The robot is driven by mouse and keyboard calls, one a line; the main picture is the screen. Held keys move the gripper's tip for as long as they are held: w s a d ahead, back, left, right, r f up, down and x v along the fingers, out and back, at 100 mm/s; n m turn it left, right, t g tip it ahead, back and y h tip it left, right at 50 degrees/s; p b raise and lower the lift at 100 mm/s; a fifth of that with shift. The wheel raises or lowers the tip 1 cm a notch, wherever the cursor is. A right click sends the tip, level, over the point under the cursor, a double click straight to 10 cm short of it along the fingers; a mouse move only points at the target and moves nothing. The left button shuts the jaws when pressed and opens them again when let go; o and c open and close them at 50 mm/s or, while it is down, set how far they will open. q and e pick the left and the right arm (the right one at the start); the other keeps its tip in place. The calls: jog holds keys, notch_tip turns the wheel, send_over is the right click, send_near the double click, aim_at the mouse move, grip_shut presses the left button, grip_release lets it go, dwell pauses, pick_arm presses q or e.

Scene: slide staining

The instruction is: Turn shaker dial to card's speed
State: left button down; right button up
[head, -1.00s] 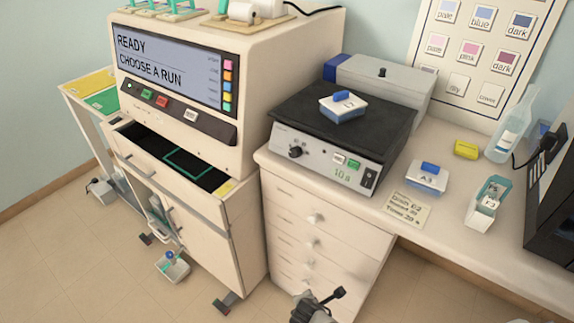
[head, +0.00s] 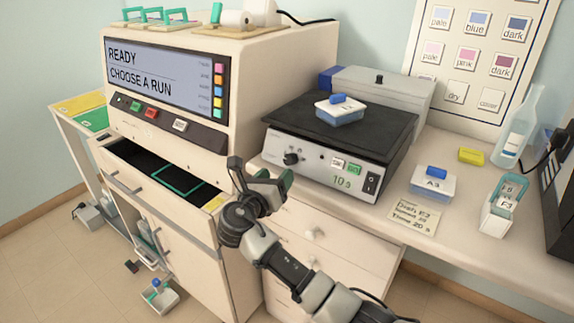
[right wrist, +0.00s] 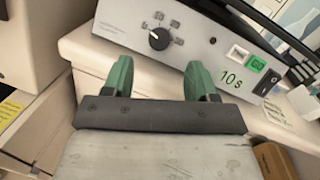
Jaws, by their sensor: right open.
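The shaker (head: 335,145) stands on the counter, with a black platform on top and a light front panel. Its black dial (head: 291,158) is at the left of the panel; it also shows in the right wrist view (right wrist: 159,39), ringed by small marked labels too small to read. The display reads about 10 s. The card (head: 412,215) lies on the counter in front of the shaker; its writing is too small to read surely. My right gripper (head: 262,175) is open and empty, in front of and below the dial, not touching it. My left gripper is not in view.
Another dish (head: 433,184), a yellow block (head: 471,156), a small holder (head: 500,207) and a bottle (head: 519,128) stand to the right. The stainer's open drawer (head: 165,178) juts out at left.

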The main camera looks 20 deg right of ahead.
aim_at(288, 162)
jog(key=x, duration=0.6)
jog(key=shift+w+d, duration=0.2)
jog(key=shift+w, duration=0.05)
jog(key=c, duration=0.9)
